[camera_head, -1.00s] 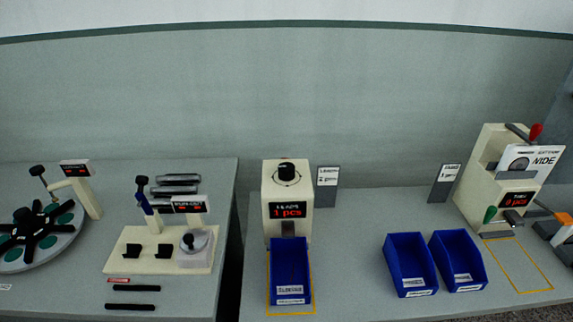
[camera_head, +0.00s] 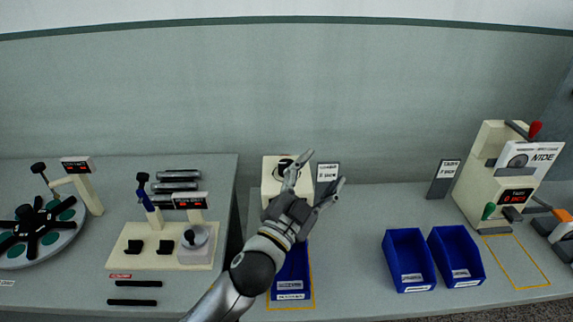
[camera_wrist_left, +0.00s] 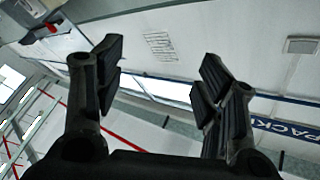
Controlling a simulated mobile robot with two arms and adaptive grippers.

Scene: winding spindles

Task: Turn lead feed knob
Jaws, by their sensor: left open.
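The lead feeder (camera_head: 270,181) is a cream box at the back of the middle table. Its black knob (camera_head: 283,165) sits on top, partly hidden behind a finger of my left gripper (camera_head: 322,168). This gripper is open and empty, its fingers pointing up and to the right across the feeder's right side. I cannot tell if a finger touches the knob. The arm hides the feeder's display and part of the blue bin (camera_head: 290,285) below it. In the left wrist view the two fingers are spread, with only distant walls beyond. My right gripper is not in view.
Two blue bins (camera_head: 407,262) (camera_head: 458,258) and a cream machine with a red-knobbed lever (camera_head: 492,170) stand farther right. The left table holds a spindle fixture (camera_head: 125,258) and a round turntable (camera_head: 20,262).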

